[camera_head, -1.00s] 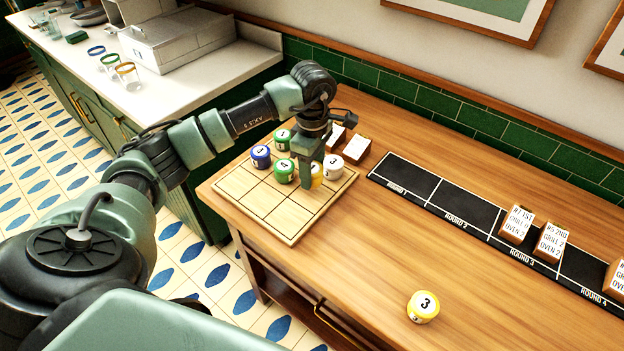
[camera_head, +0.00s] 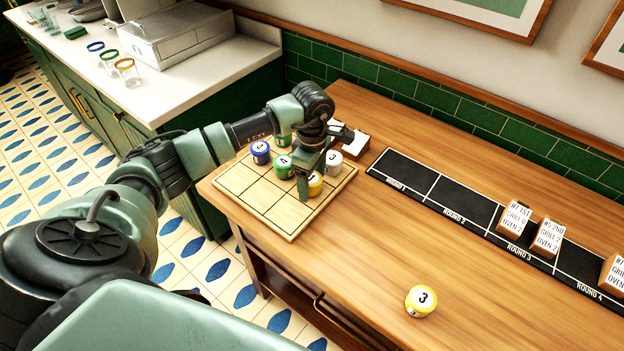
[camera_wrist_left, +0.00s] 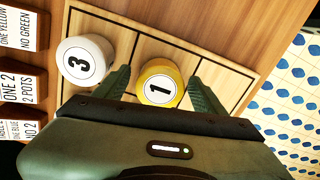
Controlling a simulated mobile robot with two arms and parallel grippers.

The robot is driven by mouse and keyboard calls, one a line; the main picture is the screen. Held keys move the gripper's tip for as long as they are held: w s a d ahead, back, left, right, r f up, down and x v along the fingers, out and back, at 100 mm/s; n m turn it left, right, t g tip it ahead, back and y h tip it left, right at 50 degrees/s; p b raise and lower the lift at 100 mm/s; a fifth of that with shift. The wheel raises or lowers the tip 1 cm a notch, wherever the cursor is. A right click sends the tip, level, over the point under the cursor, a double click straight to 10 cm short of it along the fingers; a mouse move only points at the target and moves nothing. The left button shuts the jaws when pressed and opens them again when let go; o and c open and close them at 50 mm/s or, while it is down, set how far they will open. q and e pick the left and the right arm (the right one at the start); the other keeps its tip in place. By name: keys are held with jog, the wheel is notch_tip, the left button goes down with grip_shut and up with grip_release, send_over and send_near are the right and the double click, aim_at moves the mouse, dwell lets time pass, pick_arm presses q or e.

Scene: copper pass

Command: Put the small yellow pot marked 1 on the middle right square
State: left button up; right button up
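The small yellow pot marked 1 (camera_head: 315,184) stands upright on the wooden grid board (camera_head: 262,211), on what looks like the middle right square. The fingers partly cover it in the head view. My left gripper (camera_head: 314,180) is low over the board, one finger on each side of this pot. In the left wrist view the yellow pot (camera_wrist_left: 160,84) sits between the two fingers (camera_wrist_left: 160,92), with a small gap visible beside it, so the gripper is open around it. My right gripper is not in view.
A white pot marked 3 (camera_head: 333,161) stands close behind the yellow one. A green pot marked 4 (camera_head: 283,166), a blue pot (camera_head: 261,152) and another green pot (camera_head: 283,139) share the board. A larger yellow pot marked 3 (camera_head: 421,301) stands at the front. The board's front squares are clear.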

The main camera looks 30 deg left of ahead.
aim_at(312, 178)
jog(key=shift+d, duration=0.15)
pick_arm(q)
jog(key=shift+r, duration=0.45)
notch_tip(312, 178, up, 11)
jog(key=b, duration=0.3)
jog(key=shift+r, duration=0.2)
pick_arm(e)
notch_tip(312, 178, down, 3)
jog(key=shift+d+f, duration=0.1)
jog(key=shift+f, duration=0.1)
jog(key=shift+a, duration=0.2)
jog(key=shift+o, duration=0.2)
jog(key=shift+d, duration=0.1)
